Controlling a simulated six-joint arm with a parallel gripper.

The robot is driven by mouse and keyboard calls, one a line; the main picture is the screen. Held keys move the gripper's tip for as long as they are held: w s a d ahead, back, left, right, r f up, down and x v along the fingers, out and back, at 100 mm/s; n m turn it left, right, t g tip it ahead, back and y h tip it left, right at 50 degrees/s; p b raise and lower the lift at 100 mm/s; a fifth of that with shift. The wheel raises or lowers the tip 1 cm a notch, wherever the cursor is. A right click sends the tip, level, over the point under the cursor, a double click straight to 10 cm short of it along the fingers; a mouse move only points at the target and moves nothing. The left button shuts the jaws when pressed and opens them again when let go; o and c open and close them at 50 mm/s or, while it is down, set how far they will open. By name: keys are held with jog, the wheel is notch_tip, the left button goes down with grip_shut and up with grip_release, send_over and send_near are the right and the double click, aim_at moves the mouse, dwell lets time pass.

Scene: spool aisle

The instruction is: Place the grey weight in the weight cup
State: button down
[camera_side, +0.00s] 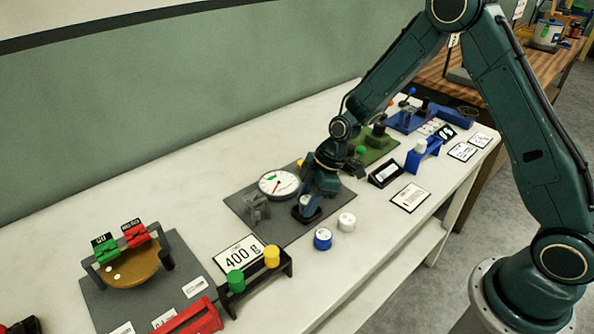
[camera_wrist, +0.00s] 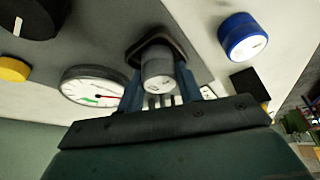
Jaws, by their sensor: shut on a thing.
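The grey weight (camera_wrist: 158,72) is a short grey cylinder between the two fingers of my gripper (camera_wrist: 160,84), which is shut on it. The black weight cup (camera_wrist: 151,39) shows right behind the far end of the weight in the wrist view. In the side view my gripper (camera_side: 311,194) points down at the cup (camera_side: 309,216), on the dark base plate next to the round dial (camera_side: 278,184). The weight lines up with the cup, its lower end at or just inside the rim; I cannot tell if it touches the bottom.
A blue weight (camera_side: 323,239) and a whitish weight (camera_side: 346,222) stand to the right of the plate. A rack with green and yellow weights (camera_side: 254,268) and a "400 g" card (camera_side: 239,257) are in front.

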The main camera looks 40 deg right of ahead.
jog(key=shift+f, duration=0.35)
jog(key=c, duration=1)
grip_release()
jog(key=shift+s, duration=0.1)
jog(key=shift+o, duration=0.3)
jog(key=shift+d+r, duration=0.15)
jog(key=shift+r, duration=0.6)
jog(key=v, duration=1.1)
jog(key=shift+r, duration=0.25)
